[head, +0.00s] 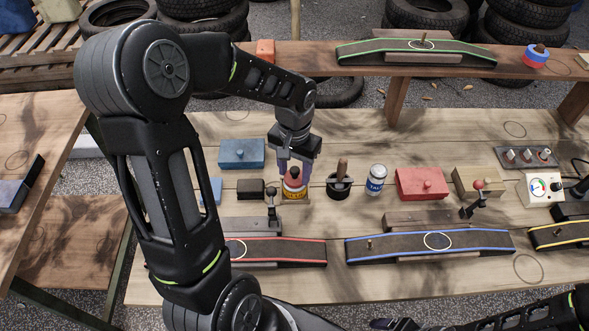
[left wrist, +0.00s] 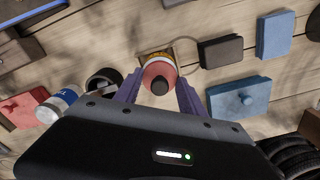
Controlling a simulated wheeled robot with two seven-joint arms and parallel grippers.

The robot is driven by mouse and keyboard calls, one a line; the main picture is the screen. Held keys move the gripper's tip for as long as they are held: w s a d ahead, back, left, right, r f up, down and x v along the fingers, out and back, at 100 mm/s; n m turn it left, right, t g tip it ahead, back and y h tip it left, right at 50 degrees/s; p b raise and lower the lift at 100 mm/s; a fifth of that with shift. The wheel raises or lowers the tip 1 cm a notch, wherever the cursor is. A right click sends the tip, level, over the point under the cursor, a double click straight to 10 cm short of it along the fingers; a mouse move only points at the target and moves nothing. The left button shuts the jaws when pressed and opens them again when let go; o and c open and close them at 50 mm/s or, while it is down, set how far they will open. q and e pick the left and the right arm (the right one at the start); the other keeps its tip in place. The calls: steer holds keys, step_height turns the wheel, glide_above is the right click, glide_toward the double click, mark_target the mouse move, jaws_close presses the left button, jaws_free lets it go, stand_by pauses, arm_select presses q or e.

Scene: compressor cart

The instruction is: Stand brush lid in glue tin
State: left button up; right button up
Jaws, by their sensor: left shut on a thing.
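The red brush lid (head: 294,181) with its black knob is between the fingers of my left gripper (head: 294,172), which points down and is shut on it. The glue tin (head: 294,195), with a yellow label, shows directly under the lid. In the left wrist view the lid (left wrist: 159,72) is seen from above between the two purple fingers, and a strip of the yellow tin (left wrist: 158,55) shows beyond it. The brush part is hidden, and I cannot tell whether the lid sits fully on the tin. My right gripper (head: 392,324) is partly seen at the bottom edge, unclear.
A black pot (head: 340,187) with a wooden handle and a talc can (head: 376,181) stand right of the tin. A dark block (head: 250,189) and a blue box (head: 241,153) are to its left. A red box (head: 421,184) is farther right. Tyre-patch ramps line the front.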

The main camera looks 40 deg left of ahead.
arm_select(q)
steer(key=shift+f+b, duration=0.35)
steer(key=shift+b, duration=0.05)
stand_by(0.9)
stand_by(0.4)
steer(key=o, duration=1.9)
steer(key=shift+c, duration=0.2)
steer(key=shift+r, duration=0.15)
steer(key=shift+r+p, duration=2.6)
steer(key=shift+r, duration=0.8)
